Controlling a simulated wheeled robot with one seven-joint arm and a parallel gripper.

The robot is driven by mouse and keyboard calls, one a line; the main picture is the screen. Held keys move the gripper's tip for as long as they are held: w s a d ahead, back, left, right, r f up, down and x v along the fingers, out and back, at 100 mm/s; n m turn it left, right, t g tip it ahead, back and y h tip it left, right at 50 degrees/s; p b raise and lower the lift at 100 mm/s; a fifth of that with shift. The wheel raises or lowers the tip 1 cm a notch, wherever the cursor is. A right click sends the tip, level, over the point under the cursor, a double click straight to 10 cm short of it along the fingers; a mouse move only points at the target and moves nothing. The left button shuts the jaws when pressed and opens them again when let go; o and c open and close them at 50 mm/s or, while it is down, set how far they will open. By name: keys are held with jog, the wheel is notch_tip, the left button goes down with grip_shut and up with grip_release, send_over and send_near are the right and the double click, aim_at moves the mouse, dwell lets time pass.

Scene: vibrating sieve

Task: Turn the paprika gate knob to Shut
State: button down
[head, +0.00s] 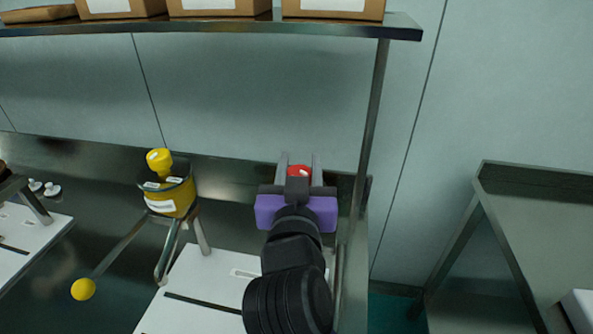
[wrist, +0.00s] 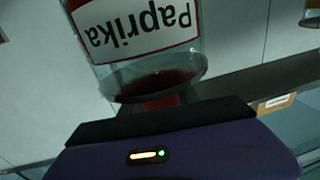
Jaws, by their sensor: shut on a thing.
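My gripper (head: 299,176) is shut on the red paprika gate knob (head: 299,170), whose red top shows between the fingers. In the wrist view, a red part of the knob (wrist: 161,102) shows between the clear paprika container and the dark edge of my gripper. The paprika container (wrist: 150,62) has a white "Paprika" label that reads upside down there, with dark red powder near its rim. My gripper and arm hide the container in the head view. No Open or Shut marking for this knob is visible, so I cannot tell its setting.
To the left, a yellow container (head: 172,198) with a yellow knob (head: 159,161) stands on a metal frame. A yellow ball (head: 83,289) ends a rod. A shelf (head: 340,22) with boxes hangs above. Its post (head: 373,120) stands close right of my gripper.

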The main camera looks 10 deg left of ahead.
jog(key=shift+f+m+h+b, duration=0.35)
jog(key=shift+m+h+b, duration=0.45)
jog(key=shift+h+b, duration=0.4)
jog(key=m+h+b, duration=0.2)
jog(key=h, duration=0.1)
jog(key=d+m+g+h+b, duration=0.1)
jog(key=h+b, duration=0.1)
jog(key=shift+m+h, duration=0.4)
jog(key=shift+s+d+r+m+g+h+b, duration=0.15)
jog(key=shift+d+m+g+h+b, duration=0.1)
jog(key=shift+m+g+h+b, duration=0.75)
jog(key=shift+s+d+m+g+h+b, duration=0.2)
jog(key=shift+m+g+h+b, duration=0.4)
jog(key=shift+h, duration=0.65)
jog(key=shift+s+d+r+m+g+h+b, duration=0.1)
jog(key=shift+d+m+g+h+b, duration=0.15)
jog(key=shift+m+g+h+b, duration=0.65)
jog(key=shift+h+p, duration=0.3)
jog(key=shift+h, duration=0.05)
jog(key=c, duration=0.9)
grip_release()
